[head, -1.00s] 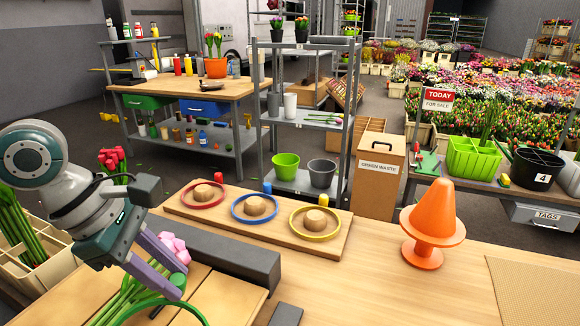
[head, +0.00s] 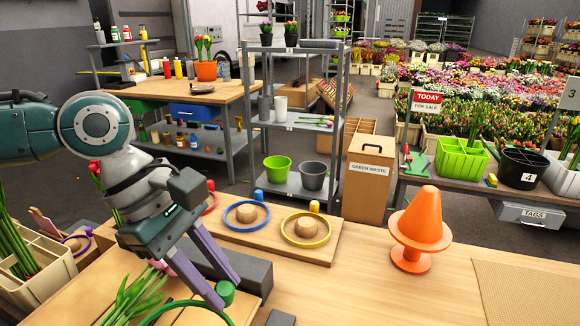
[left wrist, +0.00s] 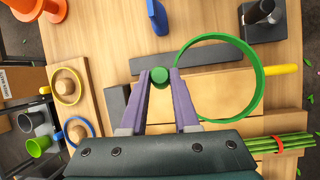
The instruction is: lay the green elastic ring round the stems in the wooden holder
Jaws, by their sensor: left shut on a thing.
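My left gripper (head: 222,298) is shut on the green tab of the green elastic ring (head: 186,306). In the left wrist view the tab shows between the fingertips (left wrist: 160,78), and the ring (left wrist: 264,80) reaches out to their right over the wooden holder (left wrist: 205,95). A bunch of green stems (head: 135,298) lies on the holder in the head view. The stem ends (left wrist: 290,141) show at lower right in the left wrist view, with a red band across them. The ring is beside the stems there, not around them. My right gripper is not in view.
A wooden board (head: 330,249) carries red, blue and yellow rings round wooden knobs. An orange cone (head: 420,225) stands on the table. Dark grey blocks (head: 245,273) lie near the holder. A divided crate of stems (head: 45,268) is at left. The table's front middle is clear.

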